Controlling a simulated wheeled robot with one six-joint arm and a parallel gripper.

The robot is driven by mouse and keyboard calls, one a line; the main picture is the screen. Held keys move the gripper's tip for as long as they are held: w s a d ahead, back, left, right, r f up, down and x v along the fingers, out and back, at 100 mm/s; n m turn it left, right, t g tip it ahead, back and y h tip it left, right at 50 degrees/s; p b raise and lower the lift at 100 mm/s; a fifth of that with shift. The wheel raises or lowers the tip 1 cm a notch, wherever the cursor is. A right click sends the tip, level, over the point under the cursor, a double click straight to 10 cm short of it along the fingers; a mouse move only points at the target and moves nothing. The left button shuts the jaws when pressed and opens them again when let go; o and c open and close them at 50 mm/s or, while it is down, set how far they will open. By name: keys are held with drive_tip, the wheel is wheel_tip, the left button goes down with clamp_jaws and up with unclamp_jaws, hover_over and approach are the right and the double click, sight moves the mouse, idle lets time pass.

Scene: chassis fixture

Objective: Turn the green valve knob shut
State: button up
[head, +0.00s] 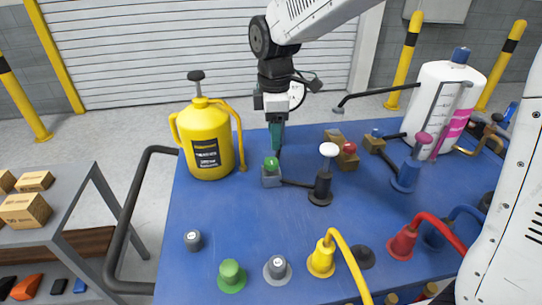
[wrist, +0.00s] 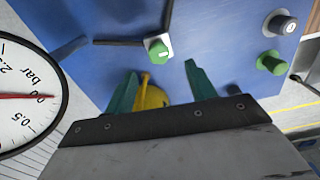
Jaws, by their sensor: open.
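A small green valve knob (head: 271,162) sits on a grey block on the blue table, with a dark pipe leading right from it. In the wrist view the green knob (wrist: 158,49) shows a white mark and lies just beyond the fingertips. My gripper (head: 276,148) points down just behind and above the knob in the head view. In the wrist view my gripper (wrist: 160,67) has its two green fingers spread, with nothing held between them. The knob appears apart from the fingers.
A yellow pump can (head: 208,145) stands close left of the knob. A white-topped black valve (head: 323,180) stands right. Another green knob (head: 231,275) and two grey knobs are nearer the front. A gauge (wrist: 25,95) fills the wrist view's left.

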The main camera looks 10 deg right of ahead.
sight(271, 160)
drive_tip(key=shift+w+a+f, duration=0.25)
drive_tip(key=shift+a+f, duration=0.05)
drive_tip(key=shift+f, duration=0.1)
wheel_tip(271, 160, down, 8)
drive_tip(key=shift+r, duration=0.25)
drive_tip(key=c, duration=1)
